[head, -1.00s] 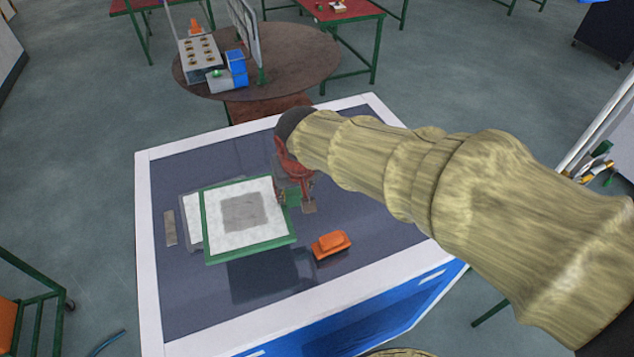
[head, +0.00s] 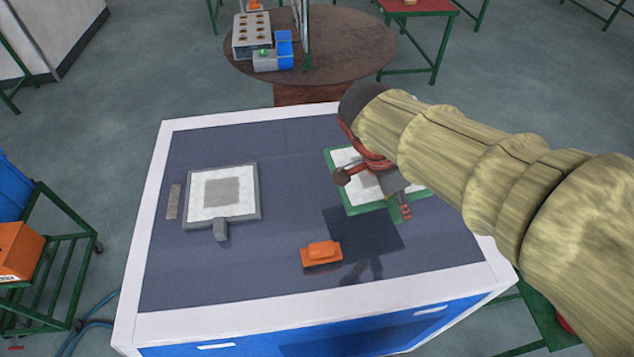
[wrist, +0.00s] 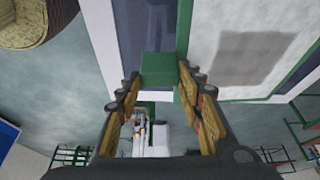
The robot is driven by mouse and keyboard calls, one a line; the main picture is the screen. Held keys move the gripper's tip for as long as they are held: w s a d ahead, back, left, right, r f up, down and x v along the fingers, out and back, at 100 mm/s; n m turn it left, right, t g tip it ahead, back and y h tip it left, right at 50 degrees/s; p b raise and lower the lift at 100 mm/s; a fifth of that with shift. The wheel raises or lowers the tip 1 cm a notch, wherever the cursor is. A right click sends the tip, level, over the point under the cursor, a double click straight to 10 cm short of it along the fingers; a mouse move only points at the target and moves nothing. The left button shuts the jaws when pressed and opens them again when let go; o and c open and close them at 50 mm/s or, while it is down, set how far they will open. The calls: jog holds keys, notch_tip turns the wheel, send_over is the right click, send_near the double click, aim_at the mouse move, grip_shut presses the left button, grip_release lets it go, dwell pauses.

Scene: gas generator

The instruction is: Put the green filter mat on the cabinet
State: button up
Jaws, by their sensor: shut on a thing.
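The green filter mat (head: 345,158), a white pad with a grey centre and green frame, is over the right part of the cabinet (head: 245,285). The cabinet has a dark top, white rim and blue front. My gripper (head: 375,185) partly covers the mat. In the wrist view the fingers of my gripper (wrist: 158,88) are shut on the mat's green tab (wrist: 158,70), and the white pad (wrist: 225,20) extends beyond. A dark shadow lies apart from the mat on the cabinet top, so the mat appears held above it.
A grey-framed filter mat (head: 222,195) lies on the cabinet's left part beside a thin metal strip (head: 174,202). An orange object (head: 321,253) sits near the front middle. A round brown table (head: 350,50) stands behind. The cabinet top between the mats is clear.

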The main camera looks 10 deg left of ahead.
jog(key=shift+s+r+m, duration=0.1)
jog(key=shift+m, duration=0.3)
jog(key=shift+d+m, duration=0.1)
jog(key=shift+m, duration=0.2)
jog(key=w+f, duration=0.1)
jog(key=w, duration=0.2)
jog(key=w+d+f+p, duration=0.1)
jog(key=w+f, duration=0.1)
jog(key=w, duration=0.1)
jog(key=w+f, duration=0.1)
jog(key=w, duration=0.2)
jog(key=shift+w+d+f, duration=0.15)
jog(key=shift+d, duration=0.05)
jog(key=shift+w+d+f+p, duration=0.1)
jog(key=shift+w+f+p, duration=0.1)
jog(key=shift+w+f, duration=0.9)
jog(key=shift+w+d+f+p, duration=0.15)
jog(key=shift+w+f, duration=0.25)
jog(key=shift+f, duration=1.45)
jog(key=shift+w+d+f+p, duration=0.1)
jog(key=shift+w+f+p, duration=0.15)
jog(key=shift+w+f, duration=0.85)
jog(key=shift+s+f, duration=0.35)
jog(key=shift+f, duration=0.05)
jog(key=o, duration=1.4)
